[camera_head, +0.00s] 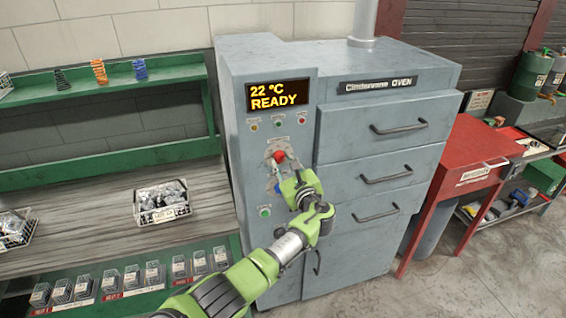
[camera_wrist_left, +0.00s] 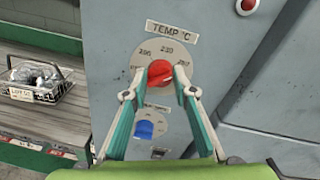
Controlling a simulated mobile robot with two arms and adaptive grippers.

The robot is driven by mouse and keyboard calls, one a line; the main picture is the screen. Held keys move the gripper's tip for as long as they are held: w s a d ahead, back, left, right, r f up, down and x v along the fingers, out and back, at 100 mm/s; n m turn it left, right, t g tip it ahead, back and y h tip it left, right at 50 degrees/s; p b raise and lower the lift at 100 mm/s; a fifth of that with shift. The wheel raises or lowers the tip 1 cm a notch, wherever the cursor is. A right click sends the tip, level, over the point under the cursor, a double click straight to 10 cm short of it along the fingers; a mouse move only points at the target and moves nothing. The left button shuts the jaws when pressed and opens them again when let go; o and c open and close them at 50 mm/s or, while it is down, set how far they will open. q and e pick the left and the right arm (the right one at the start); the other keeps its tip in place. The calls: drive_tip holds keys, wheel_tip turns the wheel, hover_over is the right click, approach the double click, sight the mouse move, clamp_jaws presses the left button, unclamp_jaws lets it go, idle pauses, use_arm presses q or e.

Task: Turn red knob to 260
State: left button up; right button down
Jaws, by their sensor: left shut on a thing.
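The red knob (camera_wrist_left: 160,74) sits on a round grey dial plate under a "TEMP °C" label (camera_wrist_left: 172,31) on the oven's front. Numbers around the dial are small; the top one looks like 230. The knob also shows in the head view (camera_head: 279,155). My left gripper (camera_wrist_left: 160,82) is shut on the red knob, one finger on each side. The fingers hide the lower part of the dial. The oven display (camera_head: 276,96) reads 22 °C READY. My right gripper does not show in either view.
A blue knob (camera_wrist_left: 145,130) sits just below the red one, between my fingers in the wrist view. Oven drawers (camera_head: 380,125) with protruding handles are to the right. A shelf bench (camera_head: 100,220) with a wire basket (camera_head: 162,201) is to the left.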

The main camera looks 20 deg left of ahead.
use_arm(q)
drive_tip(key=o, duration=1.1)
drive_tip(key=shift+w+a+r, duration=0.1)
drive_tip(key=shift+w+r, duration=0.1)
drive_tip(key=shift+r, duration=0.2)
drive_tip(key=shift+f, duration=0.25)
drive_tip(key=shift+s, duration=0.15)
drive_tip(key=v, duration=1.1)
drive_tip(key=shift+s+d, duration=0.2)
drive_tip(key=shift+d, duration=0.15)
